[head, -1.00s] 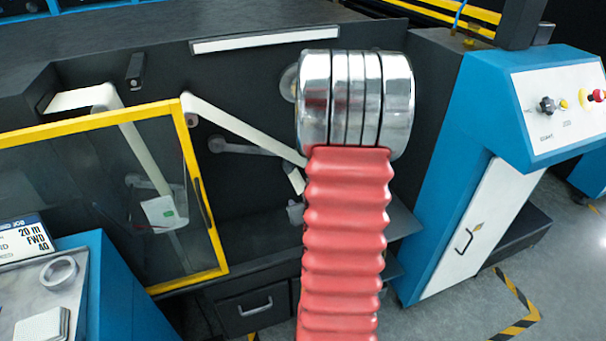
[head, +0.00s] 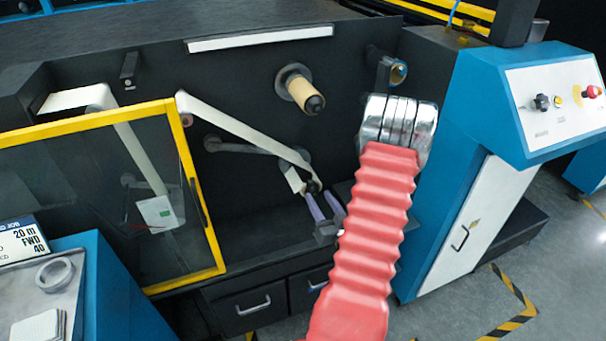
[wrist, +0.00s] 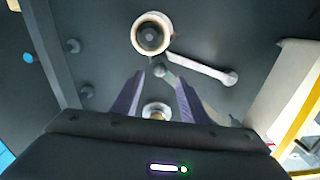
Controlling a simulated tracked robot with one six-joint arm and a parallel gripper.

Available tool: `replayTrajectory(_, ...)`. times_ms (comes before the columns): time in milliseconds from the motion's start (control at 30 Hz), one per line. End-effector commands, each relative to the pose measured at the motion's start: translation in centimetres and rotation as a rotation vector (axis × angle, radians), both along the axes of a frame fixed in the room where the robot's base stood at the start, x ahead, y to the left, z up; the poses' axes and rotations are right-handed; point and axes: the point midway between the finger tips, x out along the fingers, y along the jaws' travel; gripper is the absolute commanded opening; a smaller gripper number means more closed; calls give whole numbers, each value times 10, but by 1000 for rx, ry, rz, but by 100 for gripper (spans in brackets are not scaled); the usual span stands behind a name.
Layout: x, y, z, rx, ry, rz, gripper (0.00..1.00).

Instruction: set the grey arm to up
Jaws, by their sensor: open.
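The grey arm (head: 243,147) is on the dark machine face in the head view. It runs from a round pivot at its left to the right, sloping slightly down, and its right end passes behind the white web. In the wrist view the grey arm (wrist: 200,68) runs from a round boss at right to a knob just beyond my fingertips. My gripper (head: 318,190) is low in front of the machine, beside the dark roller end at the web's lower end. Its two fingers (wrist: 160,80) are apart with nothing held. Whether a finger touches the arm, I cannot tell.
A tan core (head: 305,94) on a spindle sticks out above the web (head: 240,130). A yellow-framed door (head: 190,165) stands at left. A blue control cabinet (head: 470,130) is at right. Drawers (head: 252,308) lie below. A ringed round part (wrist: 150,35) shows in the wrist view.

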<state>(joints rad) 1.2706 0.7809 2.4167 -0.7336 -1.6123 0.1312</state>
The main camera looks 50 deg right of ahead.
Motion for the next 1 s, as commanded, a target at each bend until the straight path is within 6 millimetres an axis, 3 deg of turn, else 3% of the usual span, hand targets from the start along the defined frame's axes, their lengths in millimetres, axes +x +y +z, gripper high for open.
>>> replayTrajectory(467,6,-3,0,-2,-1,3,40)
replayTrajectory(1000,71,-41,0,-3,0,4,40)
